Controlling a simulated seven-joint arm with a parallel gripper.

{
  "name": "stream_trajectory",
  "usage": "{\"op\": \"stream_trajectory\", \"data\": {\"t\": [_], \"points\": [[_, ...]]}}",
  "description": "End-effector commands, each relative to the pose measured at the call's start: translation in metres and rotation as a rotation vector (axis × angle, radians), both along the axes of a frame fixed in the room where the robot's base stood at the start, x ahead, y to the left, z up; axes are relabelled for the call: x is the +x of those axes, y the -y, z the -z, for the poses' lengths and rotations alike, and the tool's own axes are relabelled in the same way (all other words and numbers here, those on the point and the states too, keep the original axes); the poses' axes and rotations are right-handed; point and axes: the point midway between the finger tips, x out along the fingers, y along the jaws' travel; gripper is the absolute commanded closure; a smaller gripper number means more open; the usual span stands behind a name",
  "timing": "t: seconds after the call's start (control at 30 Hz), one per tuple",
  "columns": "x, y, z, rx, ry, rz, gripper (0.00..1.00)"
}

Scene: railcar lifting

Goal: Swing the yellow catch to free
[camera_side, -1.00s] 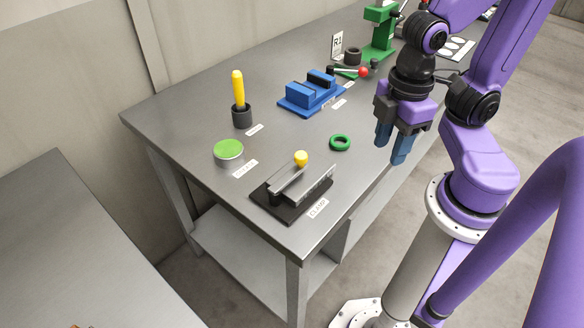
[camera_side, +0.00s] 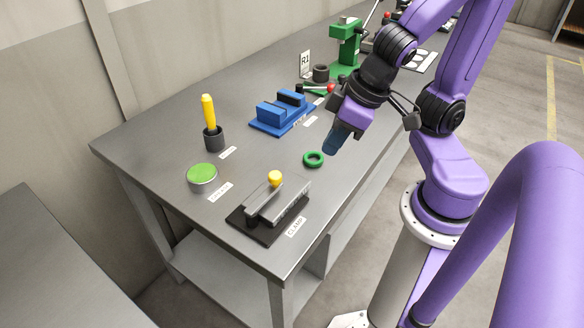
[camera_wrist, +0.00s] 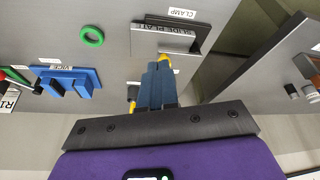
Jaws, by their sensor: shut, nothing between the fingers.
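The clamp (camera_side: 265,222) is a dark base with a grey slide plate near the table's front corner. A yellow knob (camera_side: 275,178) stands on it, the only yellow part I see on the clamp. My gripper (camera_side: 331,148) is shut and empty, tilted, above the table and right of the knob in the side view. In the wrist view my closed blue fingers (camera_wrist: 160,70) overlap the view of the yellow knob (camera_wrist: 164,57) and partly hide it. The clamp (camera_wrist: 168,38) shows beyond them. I cannot tell any contact; the side view shows a gap.
A green ring (camera_side: 313,159) lies between the clamp and the blue vice (camera_side: 283,112). A green-topped round can (camera_side: 202,179) and a yellow-handled tool in a black cup (camera_side: 213,138) stand to the left. A green press (camera_side: 345,47) is at the back.

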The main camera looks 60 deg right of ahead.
Motion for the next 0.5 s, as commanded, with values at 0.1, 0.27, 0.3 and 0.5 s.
{"op": "stream_trajectory", "data": {"t": [0.1, 0.27, 0.3, 0.5], "points": [[0.0018, -0.0009, -0.0012, 0.017, 0.009, 0.028, 1.0], [0.0023, -0.0011, -0.0015, 0.02, 0.011, 0.035, 1.0], [0.0023, -0.0011, -0.0015, 0.02, 0.011, 0.035, 1.0], [0.0026, -0.0011, -0.0005, 0.02, 0.01, 0.034, 1.0]]}}
